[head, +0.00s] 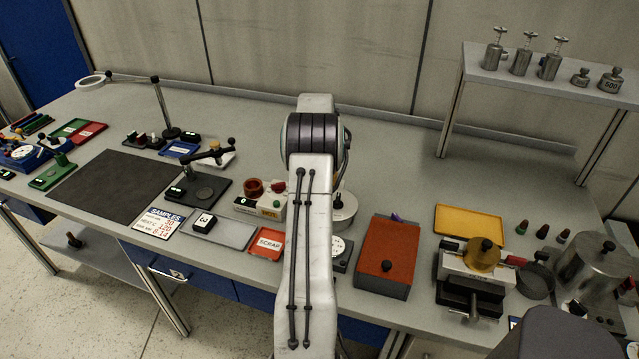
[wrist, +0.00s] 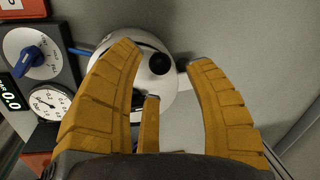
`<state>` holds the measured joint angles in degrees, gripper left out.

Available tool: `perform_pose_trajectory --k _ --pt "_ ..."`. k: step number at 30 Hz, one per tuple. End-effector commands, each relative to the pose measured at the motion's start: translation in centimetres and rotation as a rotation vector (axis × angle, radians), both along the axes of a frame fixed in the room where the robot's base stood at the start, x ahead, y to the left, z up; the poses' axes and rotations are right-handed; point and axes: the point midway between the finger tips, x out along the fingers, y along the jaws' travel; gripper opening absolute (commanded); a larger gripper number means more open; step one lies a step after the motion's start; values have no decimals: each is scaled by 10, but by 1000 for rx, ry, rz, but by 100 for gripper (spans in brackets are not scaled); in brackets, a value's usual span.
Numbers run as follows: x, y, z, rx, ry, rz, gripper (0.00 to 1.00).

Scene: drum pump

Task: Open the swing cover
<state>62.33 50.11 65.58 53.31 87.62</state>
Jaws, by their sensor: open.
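A round pale metal vessel (wrist: 125,22) with a black ball knob (wrist: 160,63) on top lies below my gripper (wrist: 162,66) in the wrist view. I take its lid to be the swing cover, though I see no hinge clearly. My gripper's yellow fingers are open and empty, spread around the knob in the picture. I cannot tell how high they are above it. In the head view the vessel (head: 346,211) shows only partly, behind my arm, and my gripper is hidden there.
A gauge box (wrist: 40,55) with a blue dial stands left of the vessel in the wrist view. In the head view, an orange-topped box (head: 386,245) and a vise-like fixture (head: 470,285) stand to the right. Bare bench lies behind, towards the shelf (head: 550,85).

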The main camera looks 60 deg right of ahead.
Motion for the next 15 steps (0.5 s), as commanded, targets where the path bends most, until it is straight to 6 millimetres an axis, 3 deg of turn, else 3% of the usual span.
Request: perform_pose_trajectory --k 6,15 --pt "-3 6 39 -3 -2 0 48" --pt "-7 13 76 -2 -1 0 48"
